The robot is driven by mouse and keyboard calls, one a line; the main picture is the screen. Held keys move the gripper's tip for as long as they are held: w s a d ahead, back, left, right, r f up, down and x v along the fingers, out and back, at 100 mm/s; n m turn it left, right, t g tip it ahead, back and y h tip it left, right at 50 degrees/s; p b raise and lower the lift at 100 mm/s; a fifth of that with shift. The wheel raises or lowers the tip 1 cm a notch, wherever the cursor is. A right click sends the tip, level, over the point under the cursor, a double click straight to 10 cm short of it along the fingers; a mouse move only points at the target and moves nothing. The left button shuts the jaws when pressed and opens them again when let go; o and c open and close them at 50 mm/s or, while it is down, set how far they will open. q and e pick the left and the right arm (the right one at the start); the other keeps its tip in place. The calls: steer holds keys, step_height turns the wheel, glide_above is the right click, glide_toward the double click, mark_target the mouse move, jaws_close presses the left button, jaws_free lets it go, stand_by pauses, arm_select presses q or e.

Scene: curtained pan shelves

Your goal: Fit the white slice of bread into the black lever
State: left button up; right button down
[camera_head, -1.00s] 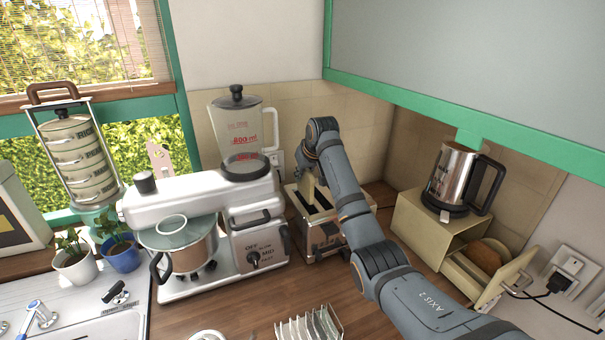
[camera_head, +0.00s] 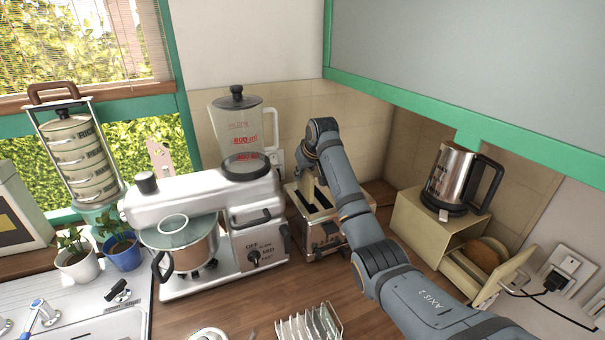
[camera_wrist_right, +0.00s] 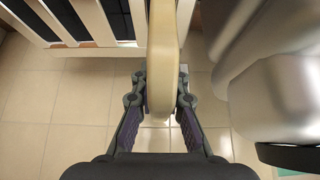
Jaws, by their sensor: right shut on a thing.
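The white slice of bread (camera_wrist_right: 163,50) is held upright, edge-on, between the fingers of my right gripper (camera_wrist_right: 160,85) in the wrist view. In the head view the slice (camera_head: 308,188) shows as a pale strip below my right wrist, over the toaster (camera_head: 322,236). The toaster has dark slots in its top, which show at the upper left of the wrist view (camera_wrist_right: 80,15). The slice appears beside these slots there; I cannot tell whether it touches the toaster. I cannot make out the black lever clearly. My left gripper is not in view.
A bread box (camera_head: 425,230) bearing a steel kettle (camera_head: 450,180) stands on the right. A wire rack (camera_head: 310,325) lies in front. Bare wooden counter lies between.

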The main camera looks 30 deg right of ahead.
mark_target(302, 187)
steer(key=shift+f+b, duration=0.75)
steer(key=shift+f, duration=2.15)
steer(key=shift+r+p, duration=0.45)
steer(key=shift+p, duration=0.15)
steer(key=shift+r+p, duration=2.05)
steer(key=shift+p, duration=0.05)
steer(key=shift+p, duration=0.45)
steer(key=shift+p, duration=0.5)
